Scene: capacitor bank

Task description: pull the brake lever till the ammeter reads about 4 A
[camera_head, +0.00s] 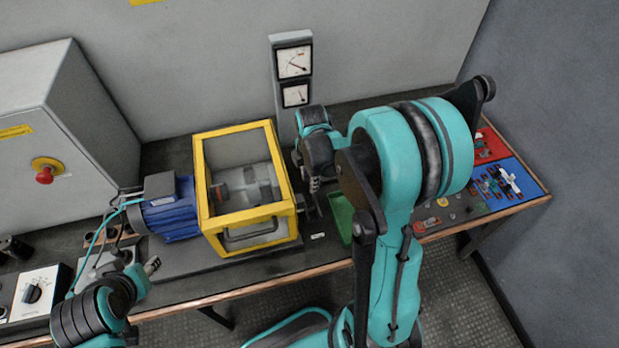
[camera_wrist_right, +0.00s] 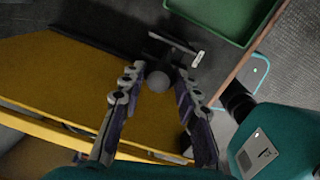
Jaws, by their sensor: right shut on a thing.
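The brake lever shows in the right wrist view as a round grey knob (camera_wrist_right: 158,82) between my right gripper's fingertips (camera_wrist_right: 160,74). My right gripper is shut on this knob. In the head view, my right gripper (camera_head: 315,184) is beside the right end of the yellow-framed guard, and the arm partly hides the lever. Two dial meters, an upper one (camera_head: 294,62) and a smaller lower one (camera_head: 295,95), sit on a grey post behind the bench. Their scales are too small to read or to tell which is the ammeter. My left gripper (camera_head: 152,266) is at the bench's front left, its jaws unclear.
The yellow-framed guard (camera_head: 204,190) stands mid-bench, with a blue motor (camera_head: 170,212) at its left. A green tray (camera_head: 340,216) is right of the lever, also in the wrist view (camera_wrist_right: 226,32). A cabinet with a red button (camera_head: 45,174) stands at left.

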